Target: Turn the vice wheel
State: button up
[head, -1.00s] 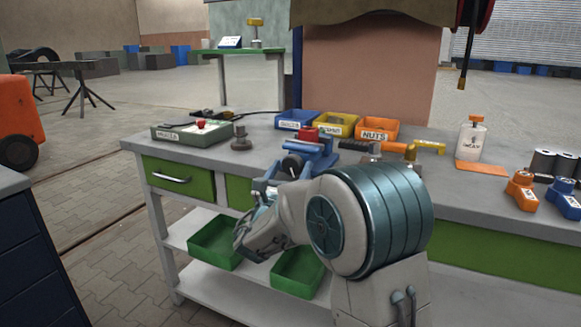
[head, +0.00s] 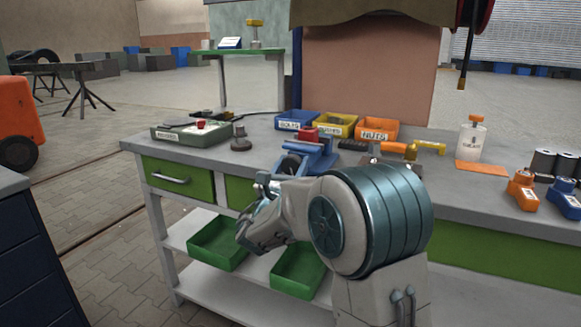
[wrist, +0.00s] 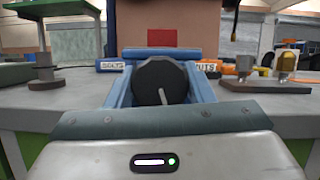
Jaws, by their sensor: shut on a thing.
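The blue vice (head: 318,158) stands near the front edge of the grey workbench, with a red block (head: 304,135) at its top. In the head view my gripper (head: 278,178) is partly hidden by my own wrist, and the contact is hard to see.
Blue (head: 296,121), yellow (head: 335,125) and orange NUTS (head: 376,131) bins stand behind the vice. A grey-green case (head: 190,135) and a dark round-based piece (head: 240,143) are left. Green trays (head: 216,247) sit below.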

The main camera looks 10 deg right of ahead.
jog(key=shift+a+f+m, duration=0.15)
jog(key=shift+m, duration=0.15)
jog(key=m+g+h+b, duration=0.1)
jog(key=m+b, duration=0.2)
jog(key=m, duration=0.1)
jog(key=shift+f+h+b, duration=0.1)
jog(key=shift+h+b, duration=0.25)
jog(key=shift+h, duration=0.05)
jog(key=m+g+h+b, duration=0.1)
jog(key=m, duration=0.2)
jog(key=m+g+h+b, duration=0.1)
jog(key=m+g+b, duration=0.1)
jog(key=m, duration=0.1)
jog(key=shift+m, duration=0.4)
jog(key=m+g+b, duration=0.1)
jog(key=m, duration=0.1)
jog(key=m+g, duration=0.1)
jog(key=m, duration=0.2)
jog(key=shift+m+g+b, duration=0.3)
jog(key=shift+g+b, duration=0.05)
jog(key=shift+g, duration=0.05)
jog(key=shift+r+m+g+b, duration=0.2)
jog(key=shift+m+g+b, duration=0.4)
jog(key=shift+m, duration=1.4)
jog(key=o, duration=1)
jog(key=shift+g, duration=0.3)
